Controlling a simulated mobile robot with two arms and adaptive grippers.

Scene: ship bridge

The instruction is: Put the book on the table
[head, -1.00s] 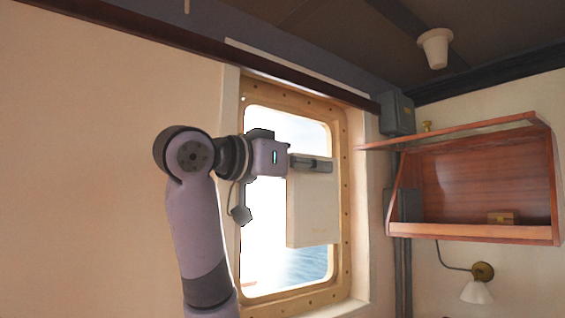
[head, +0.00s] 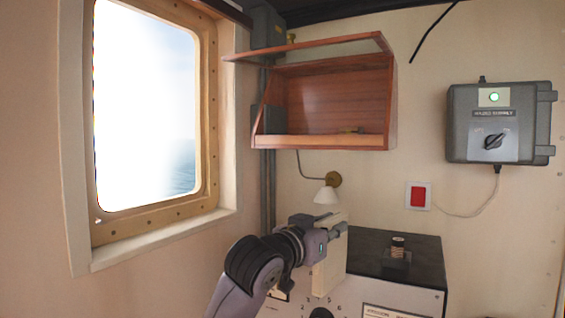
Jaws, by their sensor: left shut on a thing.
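The book (head: 330,265) is a pale cream slab, seen mostly edge-on and hanging upright. My left gripper (head: 337,231) is shut on its upper edge and holds it in front of a grey console. I cannot tell whether the book touches the console. My right gripper is not in view. I cannot make out a table in this view.
A wooden wall shelf (head: 330,142), a wall lamp (head: 327,194) and a grey switch box (head: 500,122) are above. A framed window (head: 208,110) is at left.

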